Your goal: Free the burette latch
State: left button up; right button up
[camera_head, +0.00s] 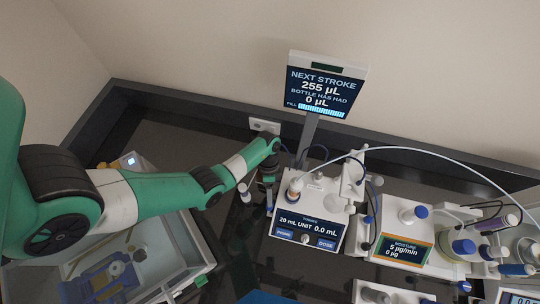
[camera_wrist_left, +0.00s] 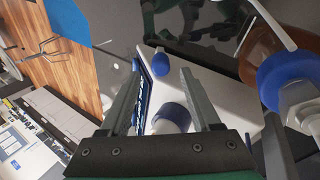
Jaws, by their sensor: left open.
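The burette unit (camera_head: 306,222) is a white box with a dark front panel reading "20 mL UNIT 0.0 mL". My left gripper (camera_head: 268,176) points down just left of and behind it, partly dark against the counter. In the left wrist view my left gripper (camera_wrist_left: 161,72) is open. Between and beyond its fingers lie a white surface, a small blue cap (camera_wrist_left: 160,66) and a blue-ringed cylinder (camera_wrist_left: 172,118). I see nothing held. I cannot make out the latch for certain in either view. My right gripper is not in view.
A display (camera_head: 322,88) on a post stands behind the unit. A moisture instrument (camera_head: 404,246) stands to the right, with a white tube arching above. An amber bottle with a blue collar (camera_wrist_left: 283,75) is close at the right in the wrist view.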

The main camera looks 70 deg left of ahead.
aim_at(271, 209)
pick_arm(q)
jog(key=b+x, duration=0.1)
jog(key=x, duration=0.4)
jog(key=shift+f, duration=0.15)
